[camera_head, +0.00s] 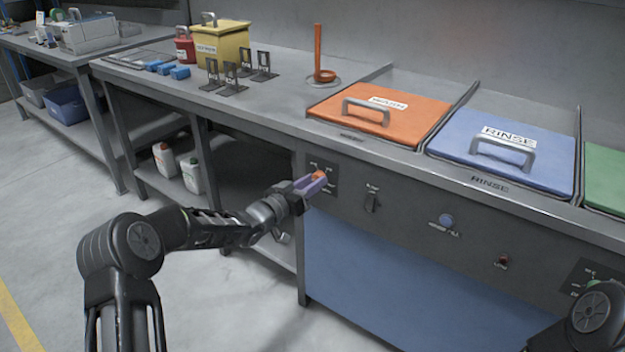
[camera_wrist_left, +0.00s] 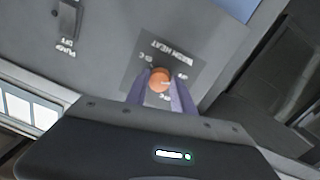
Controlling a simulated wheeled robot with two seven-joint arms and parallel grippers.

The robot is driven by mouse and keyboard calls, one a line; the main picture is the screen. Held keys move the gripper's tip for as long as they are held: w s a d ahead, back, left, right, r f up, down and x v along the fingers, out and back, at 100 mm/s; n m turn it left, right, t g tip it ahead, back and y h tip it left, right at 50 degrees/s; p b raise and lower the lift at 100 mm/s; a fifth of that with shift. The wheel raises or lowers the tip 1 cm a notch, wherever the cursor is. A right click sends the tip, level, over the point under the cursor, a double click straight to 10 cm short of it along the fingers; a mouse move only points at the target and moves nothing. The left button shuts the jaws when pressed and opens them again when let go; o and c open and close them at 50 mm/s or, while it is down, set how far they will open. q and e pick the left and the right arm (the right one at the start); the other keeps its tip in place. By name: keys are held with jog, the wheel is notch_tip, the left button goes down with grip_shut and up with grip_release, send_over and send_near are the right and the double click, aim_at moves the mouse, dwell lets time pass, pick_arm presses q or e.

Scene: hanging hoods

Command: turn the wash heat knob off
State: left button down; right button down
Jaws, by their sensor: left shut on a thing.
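The wash heat knob (camera_head: 319,174) is a small orange knob on the dark front panel, below the orange lid. It also shows in the left wrist view (camera_wrist_left: 159,79), on a dark plate with a partly readable heat label and setting marks. My left gripper (camera_head: 313,183) has its purple fingers on either side of the knob and is shut on it. The fingers hide some of the plate's markings, and I cannot tell which setting the knob points to. My right gripper is out of view; only part of the right arm shows at the lower right.
The front panel also has a pump switch (camera_head: 371,199), a blue button (camera_head: 446,220), a red switch (camera_head: 502,261) and another knob plate at the right. The orange lid (camera_head: 420,115) and blue lid (camera_head: 545,168) lie on the counter. White jugs (camera_head: 191,174) stand on the shelf below.

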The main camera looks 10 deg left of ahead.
pick_arm(q)
jog(key=shift+n, duration=0.5)
jog(key=c, duration=1.1)
grip_release()
jog(key=p+v, duration=0.1)
jog(key=v, duration=0.6)
jog(key=shift+s+a, duration=0.2)
jog(key=shift+s, duration=0.15)
